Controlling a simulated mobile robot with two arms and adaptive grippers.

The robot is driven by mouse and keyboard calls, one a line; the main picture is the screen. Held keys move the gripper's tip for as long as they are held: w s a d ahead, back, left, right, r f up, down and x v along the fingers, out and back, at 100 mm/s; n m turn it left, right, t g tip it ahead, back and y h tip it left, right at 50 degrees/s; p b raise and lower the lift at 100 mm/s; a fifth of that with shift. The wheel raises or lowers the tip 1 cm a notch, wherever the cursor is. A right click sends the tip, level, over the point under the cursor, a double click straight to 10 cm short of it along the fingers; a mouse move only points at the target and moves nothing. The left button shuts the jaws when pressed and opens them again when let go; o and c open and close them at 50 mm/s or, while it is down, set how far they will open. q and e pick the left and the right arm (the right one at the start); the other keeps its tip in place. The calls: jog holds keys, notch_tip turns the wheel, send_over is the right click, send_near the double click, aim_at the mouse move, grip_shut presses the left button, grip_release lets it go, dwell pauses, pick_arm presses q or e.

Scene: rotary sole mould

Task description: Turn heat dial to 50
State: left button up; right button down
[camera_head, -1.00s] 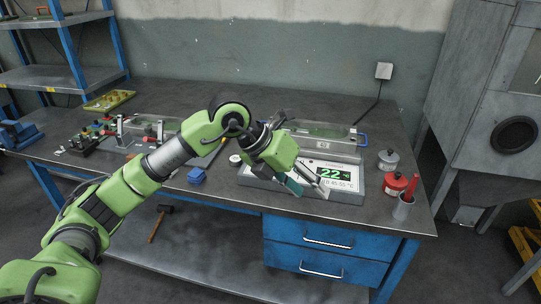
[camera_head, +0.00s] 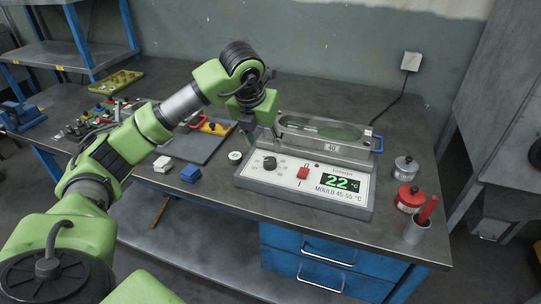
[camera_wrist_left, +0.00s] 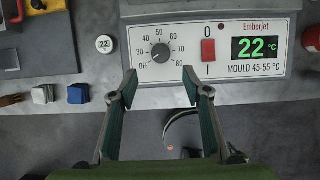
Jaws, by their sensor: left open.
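The heat dial (camera_head: 269,163) is a dark round knob on the white front panel of the Emberjet mould unit (camera_head: 245,180). In the left wrist view the dial (camera_wrist_left: 160,53) has a scale from OFF through 30, 40, 50, 60 and 70 to 80. Its pale mark seems to point low left, near OFF. The green display (camera_wrist_left: 257,49) reads 22 °C, beside the printed words MOULD 45-55 °C. My left gripper (camera_wrist_left: 161,80) is open and empty, its fingertips either side of and just below the dial in that view, apart from it. My right gripper is not in view.
A red switch (camera_head: 303,173) marked 0 and I sits between dial and display. A clear-lidded mould (camera_head: 325,135) stands behind the panel. A white round piece (camera_head: 235,156) and a blue block (camera_head: 190,173) lie left. Red (camera_head: 409,198) and grey (camera_head: 405,167) pots stand right.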

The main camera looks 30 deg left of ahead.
aim_at(270, 160)
pick_arm(q)
jog(key=x, duration=0.4)
jog(key=shift+p, duration=0.3)
jog(key=p+x, duration=0.1)
jog(key=x, duration=0.5)
jog(key=shift+w+d, duration=0.1)
jog(key=shift+f, duration=0.15)
jog(key=c, duration=1.1)
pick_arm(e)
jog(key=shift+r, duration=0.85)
